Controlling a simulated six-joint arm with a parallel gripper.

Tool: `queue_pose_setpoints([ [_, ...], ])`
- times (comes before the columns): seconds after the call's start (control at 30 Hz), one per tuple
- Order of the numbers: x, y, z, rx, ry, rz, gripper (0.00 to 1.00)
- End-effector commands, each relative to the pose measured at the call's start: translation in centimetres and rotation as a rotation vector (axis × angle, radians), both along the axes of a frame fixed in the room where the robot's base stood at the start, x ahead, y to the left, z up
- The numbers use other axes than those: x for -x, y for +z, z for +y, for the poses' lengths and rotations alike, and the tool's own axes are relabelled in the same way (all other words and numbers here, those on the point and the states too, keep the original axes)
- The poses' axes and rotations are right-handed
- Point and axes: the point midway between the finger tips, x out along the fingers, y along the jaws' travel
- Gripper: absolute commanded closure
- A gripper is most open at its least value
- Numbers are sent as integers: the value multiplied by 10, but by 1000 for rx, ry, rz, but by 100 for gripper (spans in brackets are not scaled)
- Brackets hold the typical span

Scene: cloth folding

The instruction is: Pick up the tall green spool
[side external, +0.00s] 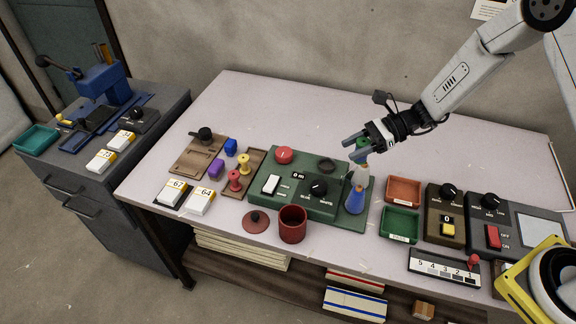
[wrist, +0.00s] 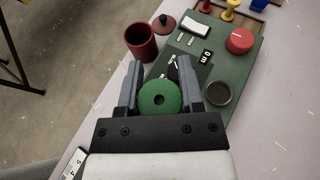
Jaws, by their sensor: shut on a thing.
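The tall green spool (wrist: 160,99) shows in the wrist view as a round green disc with a dark centre hole, between the two fingers of my gripper (wrist: 159,76). In the side view my gripper (side external: 351,147) is above the right end of the green machine panel, with the green spool (side external: 361,142) in its jaws. My gripper is shut on the spool. The fingers hide part of the spool in the side view, and its lower part is hard to make out there.
A red cup (side external: 292,224) is in front. Red and green trays (side external: 403,191) lie to the right. The table's back is clear.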

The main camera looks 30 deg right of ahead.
Motion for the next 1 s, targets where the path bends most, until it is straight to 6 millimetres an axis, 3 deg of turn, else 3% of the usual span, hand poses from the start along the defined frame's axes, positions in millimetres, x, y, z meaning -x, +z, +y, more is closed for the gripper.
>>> queue_pose_setpoints([
  [0.37, 32, 14, -5, 0, -1, 0, 100],
  [1.0, 35, 16, -6, 0, 0, 0, 100],
])
